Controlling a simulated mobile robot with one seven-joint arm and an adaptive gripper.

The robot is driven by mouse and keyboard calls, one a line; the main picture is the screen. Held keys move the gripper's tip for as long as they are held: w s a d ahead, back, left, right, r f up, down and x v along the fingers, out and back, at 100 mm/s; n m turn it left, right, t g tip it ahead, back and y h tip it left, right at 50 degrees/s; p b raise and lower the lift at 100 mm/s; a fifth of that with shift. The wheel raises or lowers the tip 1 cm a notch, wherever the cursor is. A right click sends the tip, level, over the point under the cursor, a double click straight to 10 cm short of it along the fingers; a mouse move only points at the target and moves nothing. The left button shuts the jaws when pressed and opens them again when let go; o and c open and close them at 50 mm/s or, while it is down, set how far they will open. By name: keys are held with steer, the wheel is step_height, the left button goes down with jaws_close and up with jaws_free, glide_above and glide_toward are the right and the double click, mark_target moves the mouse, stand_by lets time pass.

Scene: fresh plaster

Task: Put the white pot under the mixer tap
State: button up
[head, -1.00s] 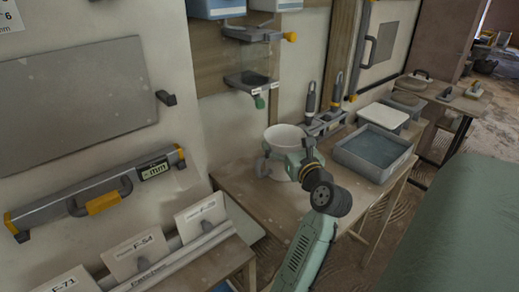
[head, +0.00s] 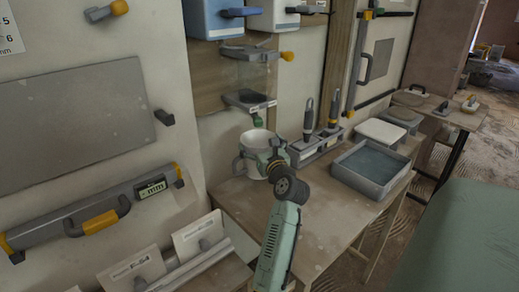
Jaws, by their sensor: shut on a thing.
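The white pot (head: 257,139) is in the head view near the back left of the wooden table, by the wall. My gripper (head: 270,163) is shut on its near side, and the pot looks upright. My wrist hides part of its front, and I cannot tell whether its base touches the table. The mixer (head: 247,76) is on the wall above, with a clear chamber and a grey lower plate. Its green tap (head: 257,121) hangs from that plate and appears just over the pot's open top.
A grey tray (head: 371,168) with a bluish content stands at the table's right. A rack (head: 312,150) holding upright tools is just right of the pot. Blue and white bins (head: 213,20) hang above. The table's front middle (head: 320,210) is clear.

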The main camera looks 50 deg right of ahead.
mark_target(255, 144)
steer(key=shift+w+d, duration=0.5)
steer(key=shift+w, duration=0.05)
steer(key=shift+f+p, duration=0.55)
steer(key=shift+f, duration=1.3)
steer(key=shift+f, duration=0.2)
steer(key=o, duration=1.2)
steer(key=shift+r, duration=0.1)
steer(key=shift+s+r, duration=0.1)
steer(key=shift+r, duration=0.05)
steer(key=b+v, duration=0.2)
steer(key=v, duration=1)
